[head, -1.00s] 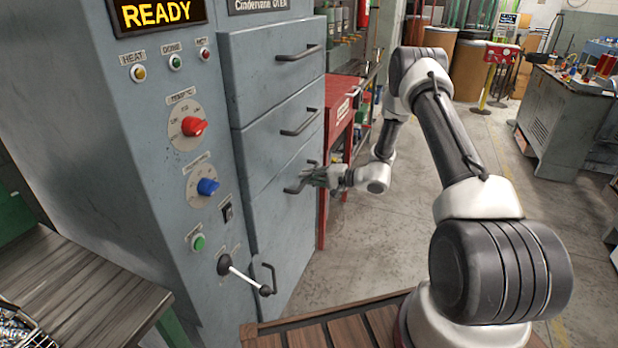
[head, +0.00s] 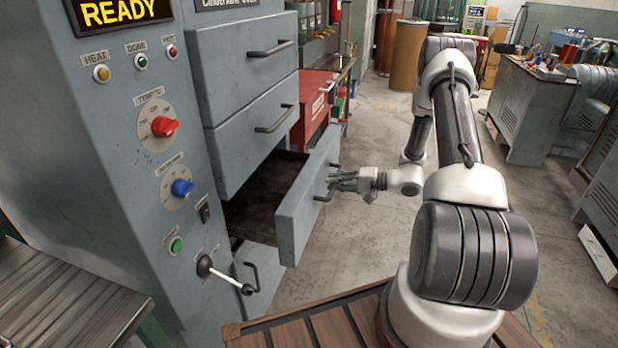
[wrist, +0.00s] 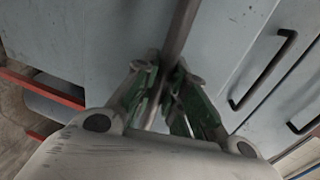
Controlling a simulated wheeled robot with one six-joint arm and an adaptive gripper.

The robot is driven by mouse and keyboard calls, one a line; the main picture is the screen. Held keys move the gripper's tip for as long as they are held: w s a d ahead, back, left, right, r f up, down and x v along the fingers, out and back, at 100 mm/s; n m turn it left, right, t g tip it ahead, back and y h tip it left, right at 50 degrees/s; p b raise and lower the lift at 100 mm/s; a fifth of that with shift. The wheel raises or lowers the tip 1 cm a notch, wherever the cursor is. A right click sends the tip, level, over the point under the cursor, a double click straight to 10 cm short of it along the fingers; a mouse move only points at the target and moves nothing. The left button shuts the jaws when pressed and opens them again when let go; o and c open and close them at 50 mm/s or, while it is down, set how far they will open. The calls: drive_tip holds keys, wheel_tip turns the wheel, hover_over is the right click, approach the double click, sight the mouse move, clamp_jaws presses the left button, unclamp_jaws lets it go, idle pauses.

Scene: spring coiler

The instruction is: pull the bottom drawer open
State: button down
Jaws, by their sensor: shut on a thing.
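The grey oven cabinet has three stacked drawers on its front. The bottom drawer (head: 303,215) stands well open in the head view, and its dark inside (head: 262,190) looks empty. My gripper (head: 345,184) is at the front of this drawer, shut on its bar handle (head: 321,198). In the wrist view the handle bar (wrist: 181,30) runs down between my green-padded fingers (wrist: 168,95), and the grey drawer front is close behind it. The fingers hide part of the handle.
The middle drawer (head: 250,138) and top drawer (head: 245,55) are shut. A lever (head: 228,276) and a vertical handle (head: 251,277) are below the open drawer. A red cabinet (head: 312,105) stands behind. The floor right of the drawer is clear.

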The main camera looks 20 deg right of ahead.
drive_tip(key=f+v, duration=0.3)
drive_tip(key=v, duration=1.1)
drive_tip(key=shift+s+d, duration=0.25)
drive_tip(key=shift+d, duration=0.1)
drive_tip(key=c, duration=1.5)
unclamp_jaws()
drive_tip(key=shift+o, duration=0.2)
drive_tip(key=v, duration=1.2)
